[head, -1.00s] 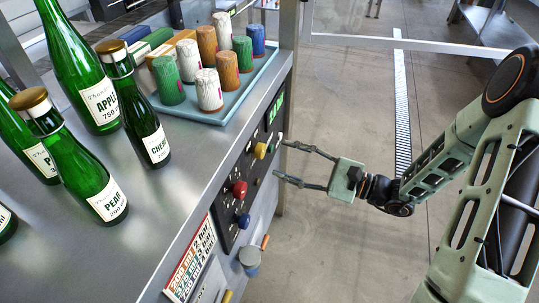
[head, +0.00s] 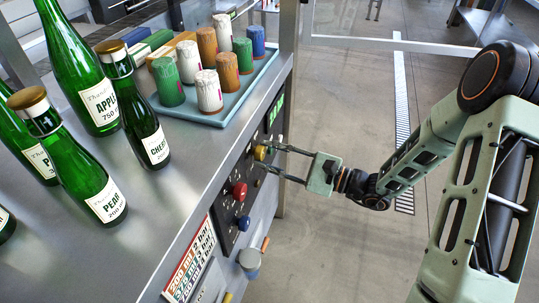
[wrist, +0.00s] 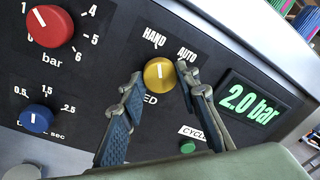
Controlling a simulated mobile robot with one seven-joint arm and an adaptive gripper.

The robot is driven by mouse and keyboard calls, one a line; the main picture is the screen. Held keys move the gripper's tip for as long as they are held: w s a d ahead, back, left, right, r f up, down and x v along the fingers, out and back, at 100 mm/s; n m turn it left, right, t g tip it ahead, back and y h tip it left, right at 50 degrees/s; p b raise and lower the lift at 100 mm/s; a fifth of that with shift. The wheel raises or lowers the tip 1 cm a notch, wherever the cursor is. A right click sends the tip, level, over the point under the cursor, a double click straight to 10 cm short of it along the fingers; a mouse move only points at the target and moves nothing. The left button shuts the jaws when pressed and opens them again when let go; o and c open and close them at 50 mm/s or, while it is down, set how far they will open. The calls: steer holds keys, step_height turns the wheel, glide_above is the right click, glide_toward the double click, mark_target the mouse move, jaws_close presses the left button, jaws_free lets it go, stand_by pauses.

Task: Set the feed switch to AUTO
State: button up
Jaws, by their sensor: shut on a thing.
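The feed switch is a yellow round knob (wrist: 159,73) on the dark control panel, below the printed labels HAND (wrist: 154,37) and AUTO (wrist: 187,54). Its white pointer line stands upright in the wrist view and points towards HAND. My gripper (head: 266,157) is at the panel, its two fingers on either side of the knob. It is shut on the knob, one finger at the left and one at the right in the wrist view. The knob (head: 260,153) shows small in the head view. The lettering below it is partly hidden by the left finger.
A red bar knob (wrist: 50,26), a blue seconds knob (wrist: 36,119) and a green button (wrist: 187,147) sit near the switch. A green display (wrist: 248,102) reads 2.0 bar. Bottles and a blue tray (head: 215,117) of capsules stand on the counter above. Floor right of the panel is clear.

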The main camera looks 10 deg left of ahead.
steer(key=shift+c, duration=1.1)
steer(key=shift+r+p, duration=0.1)
steer(key=shift+p, duration=0.25)
steer(key=shift+r+m+p, duration=0.1)
steer(key=shift+m+p, duration=0.5)
steer(key=shift+m, duration=0.2)
steer(key=m+p, duration=0.4)
steer(key=m, duration=0.1)
steer(key=shift+r+h+p, duration=0.1)
steer(key=shift+h+p, duration=0.2)
steer(key=shift+p, duration=0.05)
steer(key=m+p, duration=0.3)
steer(key=m, duration=0.1)
steer(key=shift+g, duration=0.4)
steer(key=shift+m+h+p, duration=0.3)
steer(key=shift+m+p, duration=0.6)
steer(key=shift+m, duration=0.2)
steer(key=shift+f+g, duration=0.2)
steer(key=shift+g, duration=0.1)
